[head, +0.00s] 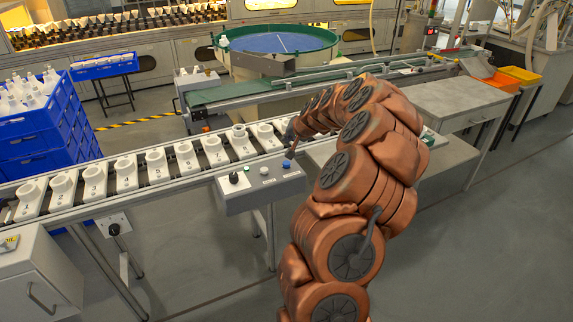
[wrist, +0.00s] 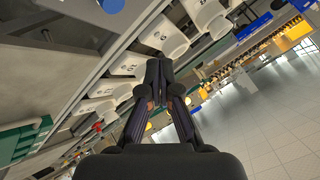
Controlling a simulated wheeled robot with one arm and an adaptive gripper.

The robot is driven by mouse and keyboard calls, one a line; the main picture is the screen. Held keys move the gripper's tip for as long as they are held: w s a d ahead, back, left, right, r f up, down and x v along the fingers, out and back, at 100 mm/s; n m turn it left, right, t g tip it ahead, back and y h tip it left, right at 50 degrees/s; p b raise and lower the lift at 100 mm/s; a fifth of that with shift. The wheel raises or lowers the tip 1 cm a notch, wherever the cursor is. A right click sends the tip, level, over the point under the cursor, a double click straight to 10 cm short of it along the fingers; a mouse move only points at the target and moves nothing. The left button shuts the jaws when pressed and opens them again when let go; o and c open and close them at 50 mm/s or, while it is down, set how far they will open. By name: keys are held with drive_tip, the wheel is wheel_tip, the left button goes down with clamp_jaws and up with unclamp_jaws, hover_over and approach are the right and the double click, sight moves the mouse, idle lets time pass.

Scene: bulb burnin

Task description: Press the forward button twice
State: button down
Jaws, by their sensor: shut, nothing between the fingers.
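A grey control box (head: 250,190) is fixed to the front of the conveyor. It carries a black knob (head: 234,178), a white button (head: 265,170) and a blue button (head: 286,164). I cannot read which one is marked forward. My gripper (head: 289,154) is shut and empty, with its tips just above the blue button; contact cannot be told. In the wrist view the shut fingers (wrist: 156,72) point at the white numbered holders, and a blue round part (wrist: 112,5), apparently the blue button, is cut by the top edge.
White numbered holders (head: 126,173) line the conveyor (head: 80,208) behind the box. Blue crates with bulbs (head: 38,140) stand at the left. A grey table (head: 450,100) stands at the right. The floor in front is clear.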

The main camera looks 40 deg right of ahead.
sight(288, 164)
drive_tip(key=shift+f+b, duration=1.5)
drive_tip(key=shift+f, duration=2.05)
drive_tip(key=shift+f, duration=0.1)
drive_tip(key=shift+f+b, duration=0.3)
drive_tip(key=shift+b, duration=0.1)
drive_tip(key=shift+f+b, duration=0.35)
drive_tip(key=shift+f, duration=0.15)
drive_tip(key=shift+r, duration=0.1)
drive_tip(key=shift+r+p, duration=0.3)
drive_tip(key=shift+r, duration=0.6)
drive_tip(key=shift+r+p, duration=0.75)
drive_tip(key=shift+r, duration=1.7)
